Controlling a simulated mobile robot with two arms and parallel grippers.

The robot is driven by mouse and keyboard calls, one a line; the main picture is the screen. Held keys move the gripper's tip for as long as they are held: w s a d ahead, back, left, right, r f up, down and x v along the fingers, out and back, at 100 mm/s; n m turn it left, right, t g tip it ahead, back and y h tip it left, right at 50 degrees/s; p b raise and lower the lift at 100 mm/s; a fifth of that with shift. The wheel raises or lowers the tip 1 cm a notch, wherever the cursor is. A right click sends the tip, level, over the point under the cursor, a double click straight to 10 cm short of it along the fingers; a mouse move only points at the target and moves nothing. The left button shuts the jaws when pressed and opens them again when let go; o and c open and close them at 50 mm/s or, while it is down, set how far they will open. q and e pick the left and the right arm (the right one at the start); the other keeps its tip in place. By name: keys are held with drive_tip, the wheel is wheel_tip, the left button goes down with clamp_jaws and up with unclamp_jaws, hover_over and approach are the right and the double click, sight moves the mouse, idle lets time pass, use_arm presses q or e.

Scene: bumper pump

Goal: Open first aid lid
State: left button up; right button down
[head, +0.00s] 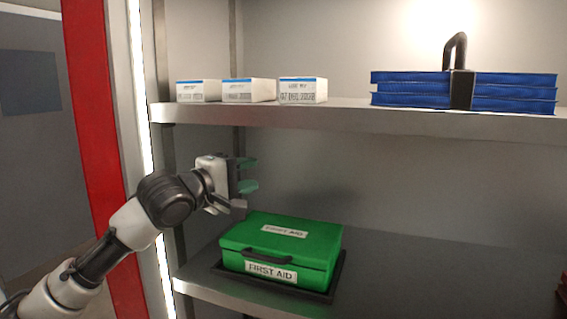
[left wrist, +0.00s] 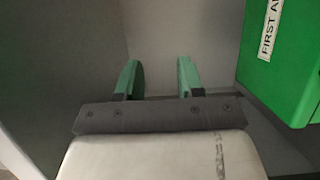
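The green first aid box (head: 285,245) sits on the lower shelf, its lid down, with a dark handle (head: 267,257) on the front and white FIRST AID labels. A part of the box also shows at the right edge in the left wrist view (left wrist: 290,75). My left gripper (head: 250,173) is above and behind the box's left side, apart from it. Its two green-tipped fingers stand apart with nothing between them, as the left wrist view (left wrist: 160,78) shows. My right gripper is not in view.
The box sits in a dark tray (head: 337,277) on the lower shelf (head: 420,280). The upper shelf (head: 340,112) holds several white boxes (head: 250,91) and a blue strapped stack (head: 415,88). A shelf post stands left.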

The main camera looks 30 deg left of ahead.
use_arm(q)
drive_tip(key=w+d+p, duration=0.1)
drive_tip(key=w+p, duration=0.3)
drive_tip(key=w, duration=0.5)
drive_tip(key=shift+d+p, duration=0.2)
drive_tip(key=shift+p, duration=0.2)
clamp_jaws()
idle(0.4)
drive_tip(key=c, duration=0.6)
unclamp_jaws()
drive_tip(key=shift+c, duration=0.2)
